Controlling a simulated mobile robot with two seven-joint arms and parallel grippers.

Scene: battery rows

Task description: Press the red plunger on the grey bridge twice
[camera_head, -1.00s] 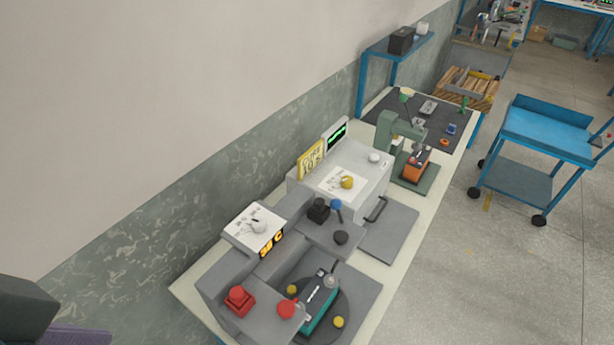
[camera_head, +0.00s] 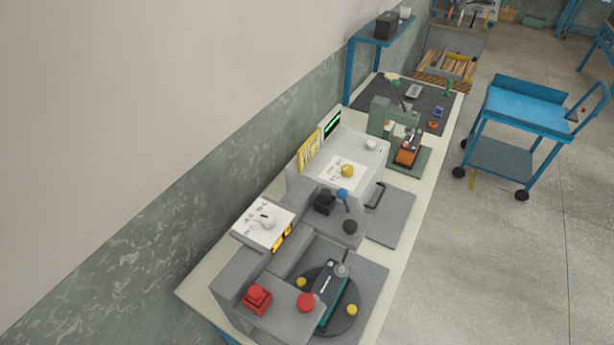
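A grey bridge (camera_head: 278,311) stands at the near end of the bench and reaches over a dark round plate. Two red parts sit on it: a blocky red piece (camera_head: 257,298) at its left and a round red knob (camera_head: 306,302) at its right end. I cannot tell for sure which is the plunger. A teal and black battery-like block (camera_head: 336,293) lies on the round plate (camera_head: 347,320), beside yellow knobs. Neither of my grippers is in view.
A second grey bridge (camera_head: 334,217) carries a black block and a dark round knob. A white panel (camera_head: 263,225) with a dial stands left of it. Farther along are a grey box, a green press (camera_head: 392,113) and a dark mat. A blue cart (camera_head: 525,105) stands on open floor at right.

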